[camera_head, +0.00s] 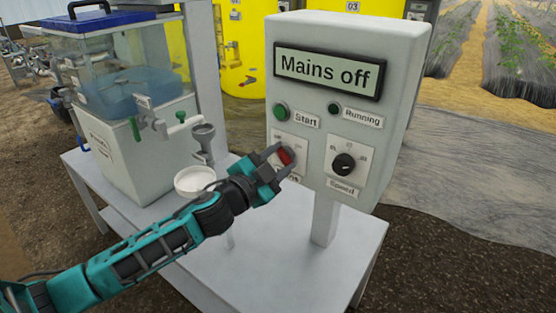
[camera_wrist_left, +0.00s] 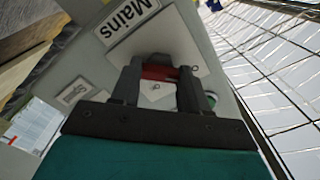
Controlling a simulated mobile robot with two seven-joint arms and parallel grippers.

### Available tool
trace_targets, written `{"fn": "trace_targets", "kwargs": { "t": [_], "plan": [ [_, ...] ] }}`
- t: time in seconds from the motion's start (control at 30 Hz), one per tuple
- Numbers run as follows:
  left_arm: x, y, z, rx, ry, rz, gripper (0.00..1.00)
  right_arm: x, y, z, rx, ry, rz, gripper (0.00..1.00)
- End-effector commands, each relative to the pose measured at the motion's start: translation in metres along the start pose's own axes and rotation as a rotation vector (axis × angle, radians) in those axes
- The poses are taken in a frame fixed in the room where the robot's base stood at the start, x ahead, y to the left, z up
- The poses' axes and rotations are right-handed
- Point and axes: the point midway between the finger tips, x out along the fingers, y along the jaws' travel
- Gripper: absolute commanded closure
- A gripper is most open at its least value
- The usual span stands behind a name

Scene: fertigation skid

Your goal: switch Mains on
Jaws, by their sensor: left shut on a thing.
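The grey control box (camera_head: 395,125) stands on a post, and its display (camera_head: 330,70) reads "Mains off". The red mains switch (camera_head: 286,156) is at the lower left of its front face, on a white plate. My left gripper (camera_head: 281,161) is at this switch, its fingers on either side of the red handle. In the left wrist view the red handle (camera_wrist_left: 158,73) sits between the two dark fingers, in front of the white plate, and the gripper is shut on it. The fingers hide part of the handle and plate. My right gripper is not in view.
A green Start button (camera_head: 281,112), a dark Running lamp (camera_head: 334,108) and a black Speed knob (camera_head: 344,164) are close to the switch. A water tank (camera_head: 130,90), a funnel (camera_head: 203,140) and a white dish (camera_head: 195,180) stand left on the white table (camera_head: 290,265).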

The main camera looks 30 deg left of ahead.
Motion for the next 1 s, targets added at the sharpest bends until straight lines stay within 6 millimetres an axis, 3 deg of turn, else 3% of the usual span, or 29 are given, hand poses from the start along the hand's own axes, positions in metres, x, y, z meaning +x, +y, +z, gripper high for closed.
{"fn": "trace_targets", "kwargs": {
  "t": [0.17, 0.47, 1.0],
  "plan": [
    [0.000, 0.001, 0.000, 0.000, 0.000, 0.001, 0.86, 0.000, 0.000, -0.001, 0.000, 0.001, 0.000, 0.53],
    [0.000, 0.000, 0.000, 0.042, 0.000, 0.001, 0.86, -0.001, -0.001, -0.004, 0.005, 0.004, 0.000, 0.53],
    [0.000, -0.001, -0.002, 0.460, 0.001, 0.001, 0.86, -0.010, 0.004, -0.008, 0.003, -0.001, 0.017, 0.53]
  ]
}}
